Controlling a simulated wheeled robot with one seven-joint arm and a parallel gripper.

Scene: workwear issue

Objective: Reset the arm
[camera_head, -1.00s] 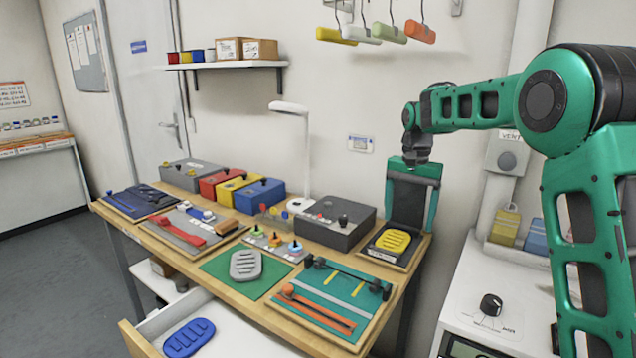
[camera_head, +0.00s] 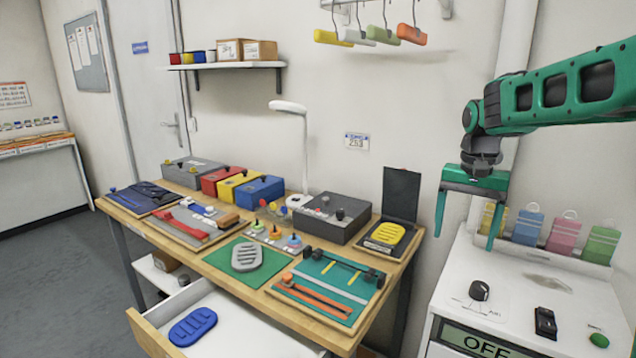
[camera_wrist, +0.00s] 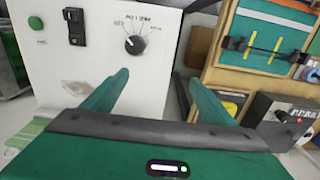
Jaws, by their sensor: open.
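My gripper (camera_head: 468,222) is open and empty. In the head view it hangs with its fingers pointing down, above the left rear part of the white machine (camera_head: 545,300) and right of the workbench. In the wrist view its two green fingers (camera_wrist: 155,95) are spread apart with nothing between them. Beyond them are the white machine's face and dark knob (camera_wrist: 135,44). My green arm reaches in from the right edge of the head view.
An open drawer (camera_head: 225,340) holds a blue insole (camera_head: 192,326). Coloured tags (camera_head: 563,233) stand behind the machine's top. Hangers (camera_head: 383,34) hang above.

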